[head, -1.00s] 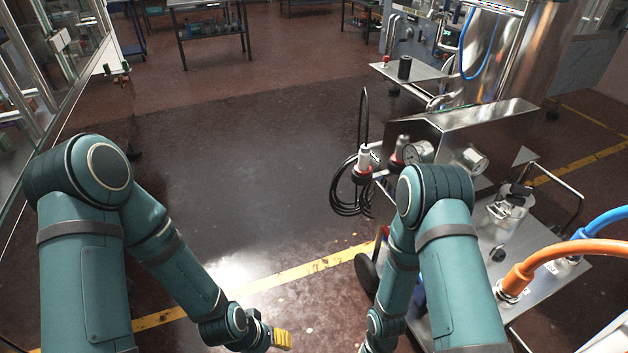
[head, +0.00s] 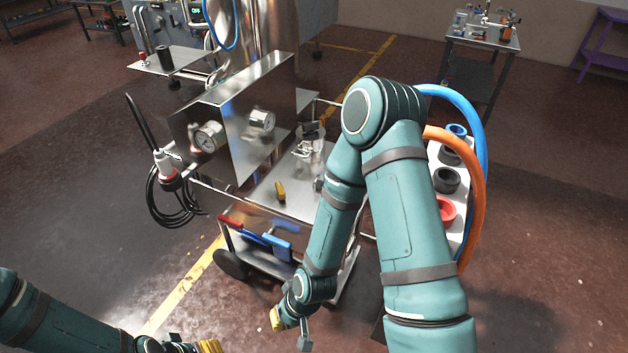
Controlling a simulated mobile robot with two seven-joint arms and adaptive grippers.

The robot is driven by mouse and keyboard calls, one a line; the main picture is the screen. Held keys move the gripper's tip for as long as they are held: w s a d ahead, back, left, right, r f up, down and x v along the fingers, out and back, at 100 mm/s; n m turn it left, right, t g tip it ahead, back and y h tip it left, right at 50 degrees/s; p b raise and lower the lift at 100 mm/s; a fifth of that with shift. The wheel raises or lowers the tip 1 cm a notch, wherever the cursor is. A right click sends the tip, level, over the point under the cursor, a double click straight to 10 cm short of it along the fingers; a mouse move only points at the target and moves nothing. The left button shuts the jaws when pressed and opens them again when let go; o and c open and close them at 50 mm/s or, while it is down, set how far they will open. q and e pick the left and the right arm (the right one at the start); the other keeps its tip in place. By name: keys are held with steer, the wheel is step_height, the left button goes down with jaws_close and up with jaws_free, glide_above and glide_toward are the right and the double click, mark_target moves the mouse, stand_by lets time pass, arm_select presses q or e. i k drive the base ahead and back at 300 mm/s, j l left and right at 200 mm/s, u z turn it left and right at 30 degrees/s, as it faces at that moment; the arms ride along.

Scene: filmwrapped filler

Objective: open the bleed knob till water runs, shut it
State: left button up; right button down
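I cannot make out the bleed knob for certain, and no running water shows. A steel cart (head: 262,196) carries a box-shaped metal housing (head: 235,110) with two round gauges (head: 209,137) (head: 261,121). A small metal fitting with a dark top (head: 308,143) stands on the cart behind my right arm. A small yellow piece (head: 280,192) shows on the cart top. My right gripper (head: 288,322) hangs low in front of the cart, apart from it. My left gripper (head: 207,347) is at the bottom edge, partly cut off. Finger openings are unclear on both.
An orange hose (head: 474,180) and a blue hose (head: 478,130) arch behind my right arm. Floor left of the cart is clear.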

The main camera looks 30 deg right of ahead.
mark_target(280, 194)
steer(key=z, duration=0.65)
steer(key=i+j+z, duration=0.3)
steer(key=i+j, duration=0.6)
